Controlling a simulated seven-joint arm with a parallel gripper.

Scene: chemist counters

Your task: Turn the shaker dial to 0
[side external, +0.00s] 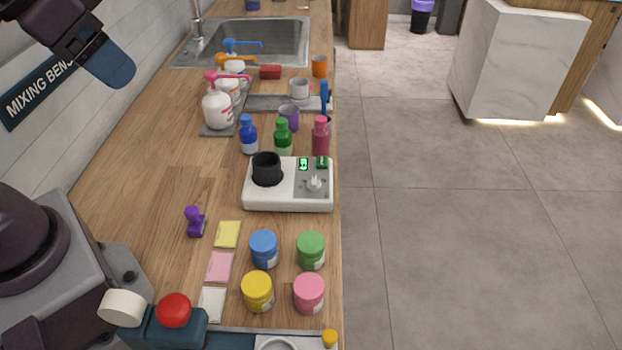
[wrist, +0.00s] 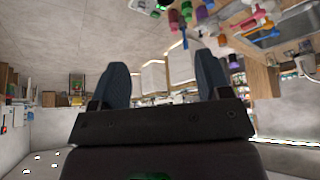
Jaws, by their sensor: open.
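The shaker (side external: 288,197) is a white box on the wooden counter, with a black round cup holder (side external: 266,168) on its left. Its grey panel on the right carries the pale shaker dial (side external: 314,183), a small lit green display (side external: 303,164) and a green switch (side external: 322,162). The number at the dial is too small to read. My gripper (side external: 110,66) is high at the upper left, well away from the shaker. In the wrist view its two blue fingers (wrist: 163,82) stand wide apart with nothing between them.
Blue (side external: 248,135), green (side external: 283,137) and pink (side external: 320,136) bottles stand just behind the shaker. Several lidded jars (side external: 263,250) stand in front, and a purple stamp (side external: 195,221) is at front left. Pump bottles (side external: 217,108) are farther back. The counter left of the shaker is clear.

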